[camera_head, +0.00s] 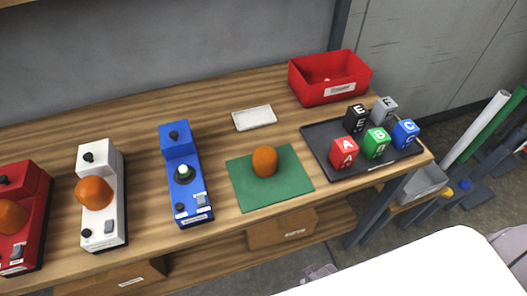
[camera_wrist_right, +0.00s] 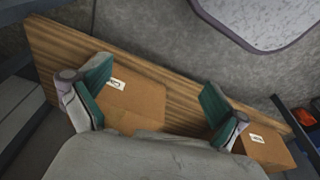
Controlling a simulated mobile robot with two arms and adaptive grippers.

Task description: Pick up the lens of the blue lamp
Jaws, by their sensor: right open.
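The orange lens (camera_head: 265,161) sits on the green mat (camera_head: 240,194) in the head view, to the right of the blue lamp (camera_head: 176,145). The blue lamp has no lens on it, and its pale bulb (camera_head: 184,172) is bare. My right gripper (camera_wrist_right: 155,88) shows in the right wrist view with its two green-padded fingers wide apart and nothing between them. It faces cardboard boxes on a wooden shelf; the lens is not in that view. My left gripper is not in view.
A white lamp (camera_head: 115,200) and a red lamp (camera_head: 32,220), both with orange lenses, stand at left. A dark tray (camera_head: 320,135) with several lettered cubes, a red bin (camera_head: 330,90) and a white plate (camera_head: 254,118) are near the mat. Boxes (camera_wrist_right: 130,100) lie on a wooden shelf.

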